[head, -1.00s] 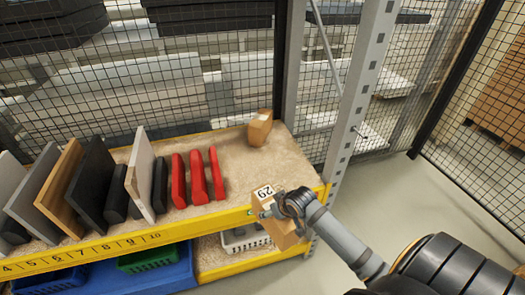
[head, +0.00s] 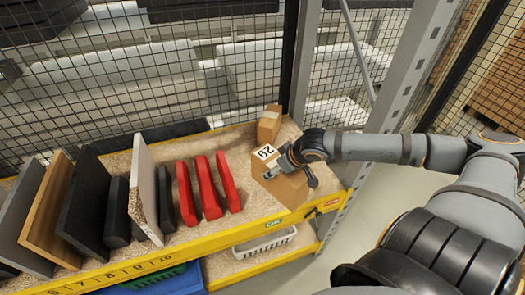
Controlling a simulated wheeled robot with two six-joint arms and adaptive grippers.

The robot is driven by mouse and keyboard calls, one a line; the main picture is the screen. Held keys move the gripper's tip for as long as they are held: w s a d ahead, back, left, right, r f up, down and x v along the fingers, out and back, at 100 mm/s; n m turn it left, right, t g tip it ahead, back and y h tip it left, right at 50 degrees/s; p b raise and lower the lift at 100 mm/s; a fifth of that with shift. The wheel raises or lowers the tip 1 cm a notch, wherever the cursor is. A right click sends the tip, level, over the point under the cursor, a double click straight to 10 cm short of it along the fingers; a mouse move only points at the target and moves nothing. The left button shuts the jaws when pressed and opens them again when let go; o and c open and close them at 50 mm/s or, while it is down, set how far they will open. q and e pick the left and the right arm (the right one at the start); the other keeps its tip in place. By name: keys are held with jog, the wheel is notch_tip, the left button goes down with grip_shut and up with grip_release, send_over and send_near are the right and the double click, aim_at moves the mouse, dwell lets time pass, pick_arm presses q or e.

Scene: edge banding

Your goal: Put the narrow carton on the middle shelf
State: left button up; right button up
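A brown carton (head: 289,190) with a white label reading 29 is in my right gripper (head: 291,175). The fingers of the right gripper are on the carton near its top. The carton is over the front right end of the shelf board (head: 235,226), behind the yellow front rail. I cannot tell whether its base touches the board. A second, smaller brown carton (head: 269,125) stands at the back right of the same shelf, close behind the held one. My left gripper is not in view.
Red pieces (head: 207,188) stand upright left of the carton, with dark and wooden boards (head: 47,207) further left. A grey upright post (head: 405,85) and wire mesh bound the shelf's right and back. A white basket (head: 265,244) sits on the level below.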

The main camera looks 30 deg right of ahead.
jog(key=shift+r, duration=0.1)
jog(key=shift+s+d+f+b, duration=0.25)
jog(key=shift+s+b, duration=0.2)
jog(key=shift+b, duration=0.8)
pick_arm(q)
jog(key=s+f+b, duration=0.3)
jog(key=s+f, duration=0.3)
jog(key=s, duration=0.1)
pick_arm(e)
jog(key=shift+w+a+f, duration=0.1)
jog(key=shift+w+f, duration=0.1)
jog(key=shift+w, duration=0.6)
jog(key=w, duration=0.1)
jog(key=w+f, duration=0.1)
jog(key=w, duration=0.3)
jog(key=shift+f, duration=0.3)
jog(key=shift+w+d+p+x, duration=0.1)
jog(key=shift+d+p+x, duration=0.25)
jog(key=shift+x, duration=1.6)
jog(key=shift+w+d+p+x, duration=0.2)
jog(key=shift+p+x, duration=0.3)
jog(key=shift+x, duration=1.5)
jog(key=shift+w+d+p+x, duration=0.1)
jog(key=shift+d+p+x, duration=0.3)
jog(key=shift+x, duration=1.55)
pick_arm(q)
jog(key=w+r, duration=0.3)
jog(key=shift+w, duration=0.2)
pick_arm(e)
jog(key=shift+s, duration=0.1)
